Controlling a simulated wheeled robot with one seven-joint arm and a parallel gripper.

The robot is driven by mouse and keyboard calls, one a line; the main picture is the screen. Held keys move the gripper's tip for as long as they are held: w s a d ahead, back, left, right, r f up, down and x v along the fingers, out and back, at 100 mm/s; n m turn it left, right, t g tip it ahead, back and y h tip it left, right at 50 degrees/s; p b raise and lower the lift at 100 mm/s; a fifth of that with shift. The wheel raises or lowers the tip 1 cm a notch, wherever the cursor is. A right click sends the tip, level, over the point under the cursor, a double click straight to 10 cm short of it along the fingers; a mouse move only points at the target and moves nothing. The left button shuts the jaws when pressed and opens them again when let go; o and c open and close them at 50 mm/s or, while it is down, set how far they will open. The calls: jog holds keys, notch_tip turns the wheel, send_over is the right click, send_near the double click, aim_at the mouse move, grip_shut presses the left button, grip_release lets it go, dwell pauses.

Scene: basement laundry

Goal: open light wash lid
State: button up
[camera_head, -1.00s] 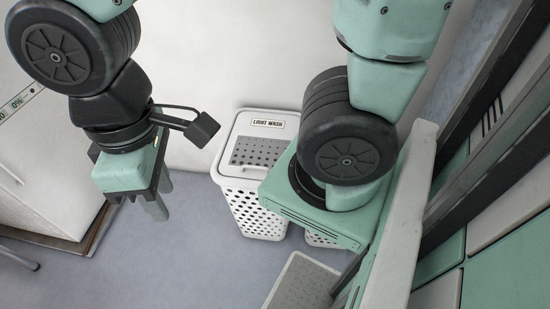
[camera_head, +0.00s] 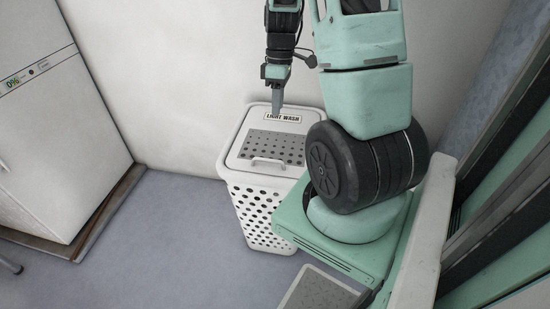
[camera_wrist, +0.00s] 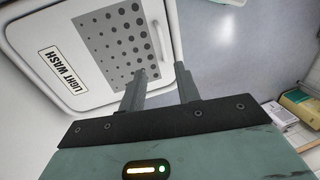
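The light wash hamper (camera_head: 258,208) is a white perforated bin standing on the floor against the wall. Its white lid (camera_head: 240,155) lies shut, with a "LIGHT WASH" label, a grey dotted panel and a handle (camera_head: 268,162) at the near edge. My gripper (camera_head: 277,113) hangs above the lid's back part, near the label, pointing down. In the wrist view, my gripper (camera_wrist: 163,72) has its two fingers apart with nothing between them. The lid (camera_wrist: 50,28) fills the upper left there, and the handle (camera_wrist: 157,40) shows beyond the fingertips. I cannot tell how high the fingertips are above the lid.
A white appliance (camera_head: 55,130) stands at the left, with a brown base edge. The blue-grey floor (camera_head: 165,240) between it and the hamper is clear. The white wall (camera_head: 180,70) is close behind the hamper. Boxes (camera_wrist: 300,104) show at the right in the wrist view.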

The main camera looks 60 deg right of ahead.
jog(key=a+f+b, duration=0.1)
jog(key=f, duration=0.4)
jog(key=a+f+b, duration=0.1)
jog(key=f, duration=0.4)
jog(key=s+a+f+b, duration=0.1)
jog(key=f, duration=0.5)
jog(key=shift+s, duration=0.1)
grip_shut()
